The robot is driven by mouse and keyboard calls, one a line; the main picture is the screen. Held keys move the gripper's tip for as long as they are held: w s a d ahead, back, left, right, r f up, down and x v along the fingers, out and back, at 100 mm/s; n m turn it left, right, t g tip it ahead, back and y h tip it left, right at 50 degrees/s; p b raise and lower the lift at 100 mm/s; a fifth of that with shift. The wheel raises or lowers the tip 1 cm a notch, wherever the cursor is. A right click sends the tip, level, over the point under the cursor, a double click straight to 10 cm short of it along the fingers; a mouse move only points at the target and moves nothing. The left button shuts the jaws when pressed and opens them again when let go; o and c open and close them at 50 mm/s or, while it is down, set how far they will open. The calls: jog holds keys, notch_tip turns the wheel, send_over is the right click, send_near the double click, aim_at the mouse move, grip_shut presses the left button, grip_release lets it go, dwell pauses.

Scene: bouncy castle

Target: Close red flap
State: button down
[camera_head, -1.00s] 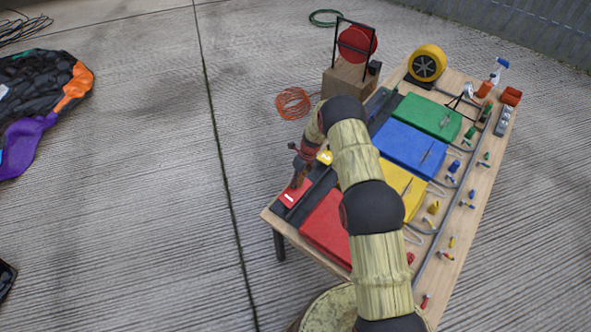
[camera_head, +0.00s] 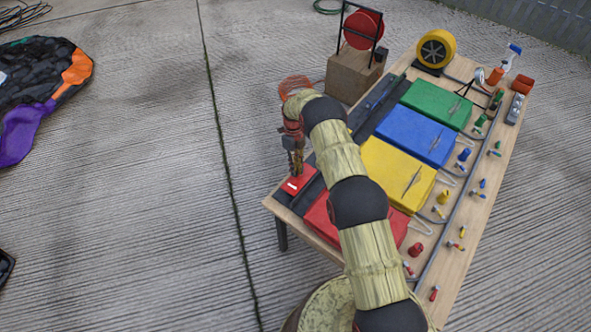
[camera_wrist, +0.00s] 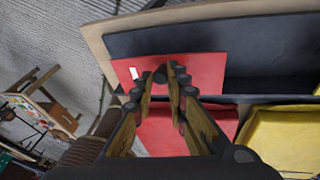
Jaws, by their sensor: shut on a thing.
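The red flap (camera_head: 299,179) with a white mark is at the near left end of the dark trough along the table's left side. It also shows in the wrist view (camera_wrist: 205,70) as a flat red panel at the trough; I cannot tell exactly how far it is tilted. My gripper (camera_head: 295,170) points down at the flap. In the wrist view my gripper's fingertips (camera_wrist: 168,72) are close together over the flap's near part and shut on it. The fingers hide the exact contact.
A larger red panel (camera_head: 320,215) lies beside the trough, partly under my arm. Yellow (camera_head: 398,172), blue (camera_head: 415,135) and green (camera_head: 436,104) panels follow along the wooden table (camera_head: 497,165). Small coloured pegs stand at right. Open concrete lies left.

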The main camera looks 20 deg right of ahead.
jog(key=shift+w, duration=0.1)
jog(key=c, duration=1.7)
grip_release()
jog(key=shift+c, duration=0.2)
jog(key=v, duration=1.1)
jog(key=shift+r, duration=0.4)
jog(key=shift+w, duration=0.1)
